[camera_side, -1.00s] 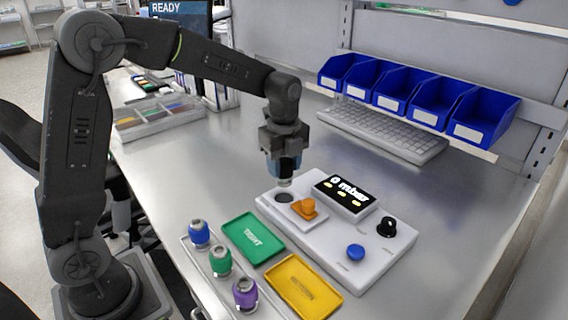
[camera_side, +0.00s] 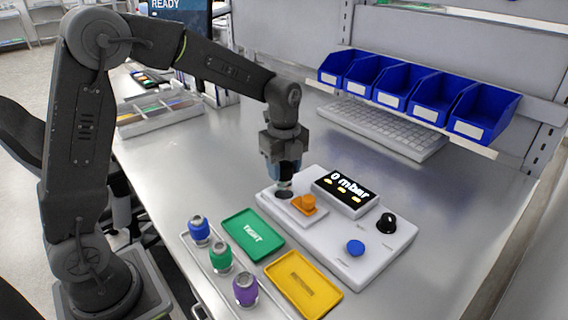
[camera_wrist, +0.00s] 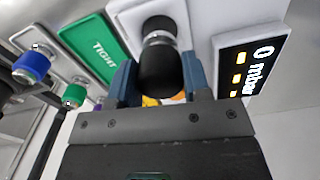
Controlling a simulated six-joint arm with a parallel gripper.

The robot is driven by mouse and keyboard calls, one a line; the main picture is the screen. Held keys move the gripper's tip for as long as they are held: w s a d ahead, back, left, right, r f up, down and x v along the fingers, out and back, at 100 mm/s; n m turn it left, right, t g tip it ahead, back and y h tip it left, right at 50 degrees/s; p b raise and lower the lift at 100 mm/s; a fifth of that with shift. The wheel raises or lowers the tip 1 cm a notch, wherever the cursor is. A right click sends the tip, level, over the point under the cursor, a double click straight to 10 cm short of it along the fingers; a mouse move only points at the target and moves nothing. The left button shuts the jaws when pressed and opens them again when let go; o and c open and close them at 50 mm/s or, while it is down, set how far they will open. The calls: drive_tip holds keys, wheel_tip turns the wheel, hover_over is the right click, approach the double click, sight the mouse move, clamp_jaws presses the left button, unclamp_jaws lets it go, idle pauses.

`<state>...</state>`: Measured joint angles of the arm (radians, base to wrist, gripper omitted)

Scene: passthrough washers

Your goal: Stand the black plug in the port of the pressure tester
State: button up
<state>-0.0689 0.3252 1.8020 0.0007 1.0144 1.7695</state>
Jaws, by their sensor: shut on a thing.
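My gripper (camera_side: 284,168) is shut on the black plug (camera_wrist: 160,72), which is upright between the blue fingers with its silver lower end downward. In the side view the plug's lower end is right over the dark round port (camera_side: 284,194) of the white pressure tester (camera_side: 375,258). The port's dark ring (camera_wrist: 160,22) also shows just beyond the plug in the wrist view. I cannot tell whether the plug's end touches or enters the port. The tester's display (camera_side: 346,190) reads 0 mbar.
An orange clamp (camera_side: 307,204) stands close beside the port. The tester also has a black knob (camera_side: 386,224) and a blue button (camera_side: 355,247). A green tray (camera_side: 253,236), a yellow tray (camera_side: 304,286) and a rack with blue (camera_side: 199,228), green (camera_side: 220,257) and purple (camera_side: 245,289) plugs are in front.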

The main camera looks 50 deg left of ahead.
drive_tip(key=shift+f, duration=0.15)
idle(0.4)
drive_tip(key=shift+f, duration=0.5)
drive_tip(key=shift+f, duration=0.15)
idle(0.3)
drive_tip(key=shift+f, duration=0.55)
drive_tip(key=o, duration=1.1)
drive_tip(key=shift+c, duration=0.2)
drive_tip(key=shift+o, duration=0.3)
drive_tip(key=o, duration=0.3)
